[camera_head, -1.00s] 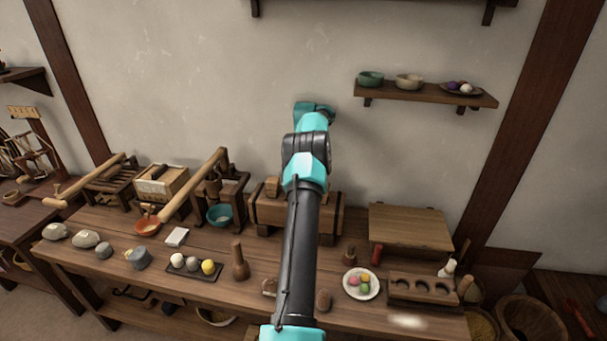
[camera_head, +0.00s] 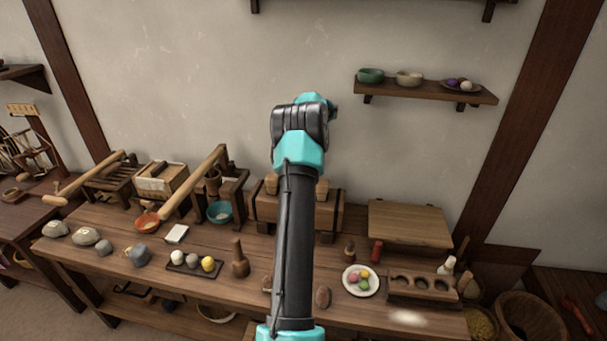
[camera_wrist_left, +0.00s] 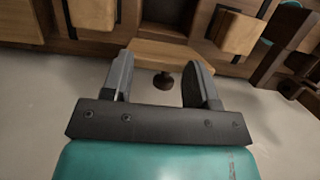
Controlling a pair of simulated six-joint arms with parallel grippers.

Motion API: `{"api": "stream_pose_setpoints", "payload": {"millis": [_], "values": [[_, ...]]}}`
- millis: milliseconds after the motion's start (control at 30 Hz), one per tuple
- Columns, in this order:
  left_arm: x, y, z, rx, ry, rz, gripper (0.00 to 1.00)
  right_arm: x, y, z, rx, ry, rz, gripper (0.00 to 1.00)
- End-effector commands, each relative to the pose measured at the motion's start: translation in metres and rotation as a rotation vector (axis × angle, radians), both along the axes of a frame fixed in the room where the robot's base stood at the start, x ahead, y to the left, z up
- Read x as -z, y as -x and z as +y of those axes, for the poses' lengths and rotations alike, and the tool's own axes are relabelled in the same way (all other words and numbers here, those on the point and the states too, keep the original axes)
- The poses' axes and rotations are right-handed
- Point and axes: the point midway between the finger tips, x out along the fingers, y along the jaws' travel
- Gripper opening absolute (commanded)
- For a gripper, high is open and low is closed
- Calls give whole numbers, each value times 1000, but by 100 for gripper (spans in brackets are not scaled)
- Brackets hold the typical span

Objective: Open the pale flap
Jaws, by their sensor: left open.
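In the left wrist view, a pale wooden flap (camera_wrist_left: 178,54) with a dark round knob (camera_wrist_left: 163,81) lies just ahead of my left gripper (camera_wrist_left: 160,66). The gripper is open, one finger on each side of the knob in the picture, with gaps showing on both sides. Nothing is held. A dark recess (camera_wrist_left: 168,12) shows beyond the flap. In the head view, my arm covers the middle of a wooden chest (camera_head: 267,207) on the bench. The gripper and flap are hidden there. My right gripper is not in view.
Pale wooden blocks stand either side of the flap, left (camera_wrist_left: 92,12) and right (camera_wrist_left: 238,32) in the wrist view. A lever press (camera_head: 195,182) stands left of the chest; a slanted board (camera_head: 410,224) is to its right. A plate of colored balls (camera_head: 350,287) sits in front.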

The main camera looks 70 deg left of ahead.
Motion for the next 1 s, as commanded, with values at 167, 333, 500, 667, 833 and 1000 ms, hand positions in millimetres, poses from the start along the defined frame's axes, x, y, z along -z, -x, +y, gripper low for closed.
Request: {"api": "stream_pose_setpoints", "payload": {"millis": [167,333,500,667,833,1000], "values": [[-3,6,-19,2,1,0,54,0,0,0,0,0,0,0],[-5,12,-38,1,1,0,54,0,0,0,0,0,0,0],[-6,18,-59,2,1,0,54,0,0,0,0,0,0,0],[-9,25,-79,1,0,0,54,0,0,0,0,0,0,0],[-10,29,-95,2,0,0,54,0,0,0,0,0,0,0],[-10,31,-101,1,0,0,54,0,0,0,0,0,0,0]]}}
